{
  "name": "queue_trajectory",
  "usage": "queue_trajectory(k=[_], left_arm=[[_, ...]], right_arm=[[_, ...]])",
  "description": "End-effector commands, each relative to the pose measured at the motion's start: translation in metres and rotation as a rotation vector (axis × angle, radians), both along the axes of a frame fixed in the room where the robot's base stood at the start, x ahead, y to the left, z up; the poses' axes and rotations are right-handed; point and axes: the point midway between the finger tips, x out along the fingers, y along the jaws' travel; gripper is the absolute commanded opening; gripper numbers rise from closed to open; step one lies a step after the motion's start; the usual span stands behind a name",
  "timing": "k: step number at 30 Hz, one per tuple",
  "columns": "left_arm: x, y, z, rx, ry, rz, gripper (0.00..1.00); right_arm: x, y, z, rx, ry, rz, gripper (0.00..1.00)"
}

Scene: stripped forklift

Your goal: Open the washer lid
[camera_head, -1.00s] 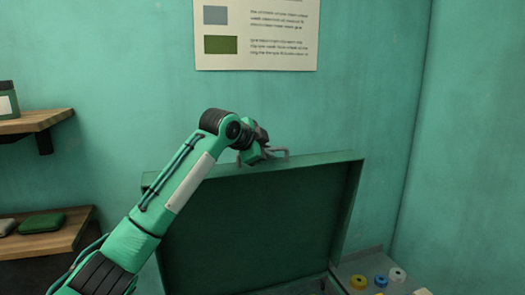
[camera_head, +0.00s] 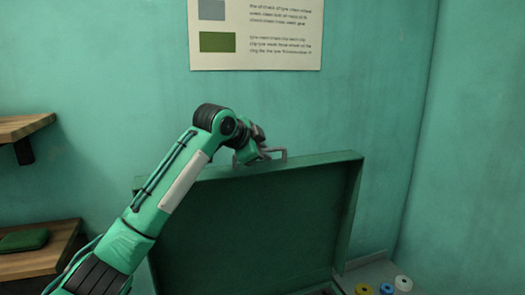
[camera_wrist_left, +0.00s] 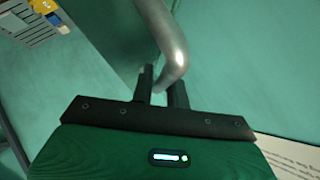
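The washer lid (camera_head: 250,225) is a large dark green panel, standing raised and close to upright in front of the teal wall. A grey bar handle (camera_head: 275,153) sits on its top edge and also shows as a bent metal bar in the left wrist view (camera_wrist_left: 168,40). My left gripper (camera_head: 262,149) is at this handle. In the left wrist view its two dark fingers (camera_wrist_left: 161,92) are close together with the end of the bar between them. The washer's lower body is mostly out of view. My right gripper is not in view.
A grey counter (camera_head: 366,268) with small yellow, blue and white rolls lies right of the lid. Wooden shelves (camera_head: 38,262) are on the left wall, the lower one holding a green case (camera_head: 23,240). A poster (camera_head: 255,35) hangs above.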

Motion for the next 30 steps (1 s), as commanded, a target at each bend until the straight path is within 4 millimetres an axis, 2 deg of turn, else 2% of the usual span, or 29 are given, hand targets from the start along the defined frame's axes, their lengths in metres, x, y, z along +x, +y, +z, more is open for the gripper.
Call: queue_trajectory(k=[1,3,14,17,24,30], left_arm=[[0.000,0.000,-0.003,0.001,0.003,0.000,0.26],[0.000,0.000,-0.002,0.001,0.002,0.001,0.34],[-0.005,0.005,0.003,-0.001,-0.003,0.000,0.34],[-0.014,0.013,0.009,-0.001,-0.006,0.000,0.34],[-0.049,0.043,0.039,-0.002,-0.007,0.000,0.34],[-0.073,0.064,0.062,0.000,-0.004,0.002,0.34]], right_arm=[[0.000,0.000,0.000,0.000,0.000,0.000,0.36],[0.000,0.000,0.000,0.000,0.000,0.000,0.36],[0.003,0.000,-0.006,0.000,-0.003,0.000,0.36],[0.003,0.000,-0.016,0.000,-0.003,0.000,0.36],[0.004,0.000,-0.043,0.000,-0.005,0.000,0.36],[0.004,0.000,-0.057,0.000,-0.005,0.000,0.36]])
